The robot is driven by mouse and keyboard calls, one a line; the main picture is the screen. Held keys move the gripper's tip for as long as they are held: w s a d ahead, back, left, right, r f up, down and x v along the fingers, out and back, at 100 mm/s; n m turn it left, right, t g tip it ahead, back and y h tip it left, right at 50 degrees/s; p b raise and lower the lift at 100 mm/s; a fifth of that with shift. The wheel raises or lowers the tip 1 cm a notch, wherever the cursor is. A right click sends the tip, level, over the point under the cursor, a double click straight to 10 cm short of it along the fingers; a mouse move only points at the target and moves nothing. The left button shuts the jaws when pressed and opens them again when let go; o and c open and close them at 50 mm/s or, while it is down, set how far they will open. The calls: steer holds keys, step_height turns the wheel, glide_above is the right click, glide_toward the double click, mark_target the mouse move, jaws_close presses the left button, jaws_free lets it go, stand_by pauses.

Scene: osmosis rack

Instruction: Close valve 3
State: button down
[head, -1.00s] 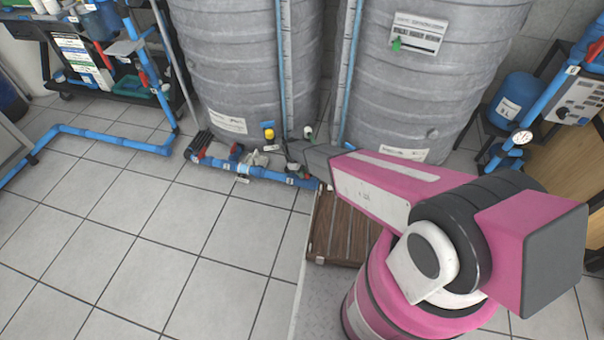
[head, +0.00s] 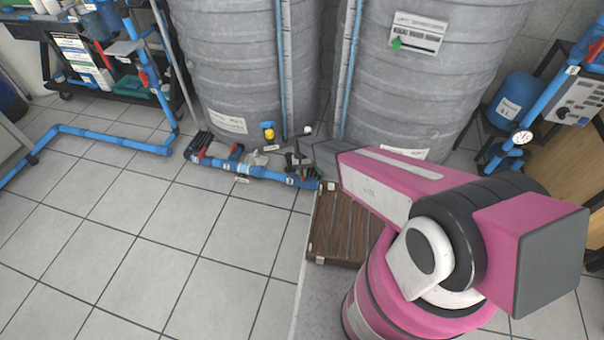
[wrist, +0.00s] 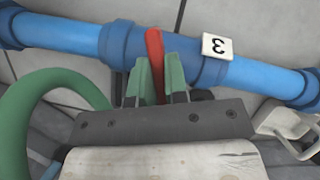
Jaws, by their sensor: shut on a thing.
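Valve 3 is on a blue pipe (wrist: 260,78) and bears a white tag (wrist: 217,46) with a "3", upside down in the wrist view. Its red handle (wrist: 154,48) rises from the valve body and passes between the green fingers of my gripper (wrist: 158,75). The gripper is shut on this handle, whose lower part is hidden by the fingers. In the head view my gripper (head: 297,164) is low at the right end of the floor pipe (head: 262,173), in front of the tanks. The handle is too small to make out there.
Two large grey tanks (head: 240,65) (head: 425,95) stand close behind the pipe. A brown slatted platform (head: 340,225) lies to the right of the pipe's end. A green hose (wrist: 30,105) curves at the left in the wrist view. Tiled floor at front left is clear.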

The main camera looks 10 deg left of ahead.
steer(key=shift+m+y, duration=0.9)
steer(key=shift+m, duration=1.2)
steer(key=c, duration=1.1)
jaws_free()
steer(key=shift+c, duration=0.2)
steer(key=shift+r, duration=0.1)
steer(key=v, duration=1)
steer(key=shift+w+r, duration=0.2)
steer(key=shift+r, duration=0.05)
steer(key=shift+d, duration=0.1)
